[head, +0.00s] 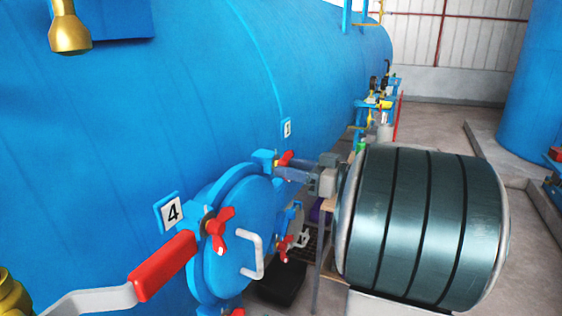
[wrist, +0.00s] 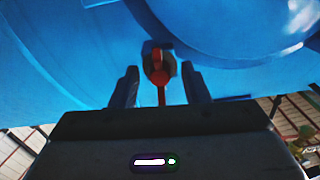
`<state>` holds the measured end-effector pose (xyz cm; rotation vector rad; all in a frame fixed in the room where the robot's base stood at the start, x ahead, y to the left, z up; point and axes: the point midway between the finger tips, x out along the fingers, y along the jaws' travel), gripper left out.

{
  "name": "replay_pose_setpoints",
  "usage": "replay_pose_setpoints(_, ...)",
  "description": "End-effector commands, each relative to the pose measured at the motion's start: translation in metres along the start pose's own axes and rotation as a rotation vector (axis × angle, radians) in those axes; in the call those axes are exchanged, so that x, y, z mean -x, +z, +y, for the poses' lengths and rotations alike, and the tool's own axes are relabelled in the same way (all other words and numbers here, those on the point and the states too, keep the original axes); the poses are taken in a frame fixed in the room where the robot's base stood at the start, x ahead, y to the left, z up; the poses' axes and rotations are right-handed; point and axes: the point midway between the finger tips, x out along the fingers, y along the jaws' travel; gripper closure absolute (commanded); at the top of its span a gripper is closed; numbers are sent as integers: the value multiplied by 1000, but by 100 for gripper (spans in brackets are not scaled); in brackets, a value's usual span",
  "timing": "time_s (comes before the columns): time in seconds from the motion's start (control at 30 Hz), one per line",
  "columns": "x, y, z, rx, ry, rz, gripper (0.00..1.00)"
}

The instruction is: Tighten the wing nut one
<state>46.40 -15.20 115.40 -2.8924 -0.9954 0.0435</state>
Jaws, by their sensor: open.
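A blue round hatch (head: 235,240) with a white handle sits on the side of the big blue tank. A red wing nut (head: 285,158) is at its upper rim, just below a small number plate (head: 287,127) that is hard to read. My gripper (head: 292,173) is right beside this wing nut. In the wrist view the red wing nut (wrist: 160,72) shows between the two dark fingers of my gripper (wrist: 159,80). The fingers are spread, with a visible gap on each side of the nut. Its lower wing points down towards the palm.
Other red wing nuts sit on the hatch's left (head: 218,228) and right (head: 285,247) rim. A plate marked 4 (head: 172,212) is beside the left one. A red-handled lever (head: 163,265) sticks out in front. A gold fitting (head: 70,35) hangs upper left.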

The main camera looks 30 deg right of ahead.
Motion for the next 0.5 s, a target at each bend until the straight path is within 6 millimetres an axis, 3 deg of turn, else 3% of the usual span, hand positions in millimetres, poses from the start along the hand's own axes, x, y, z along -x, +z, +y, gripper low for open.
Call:
replay_pose_setpoints(0.2,-23,-1,0,0,-1,0,58)
replay_pose_setpoints(0.5,-27,0,0,0,1,0,58)
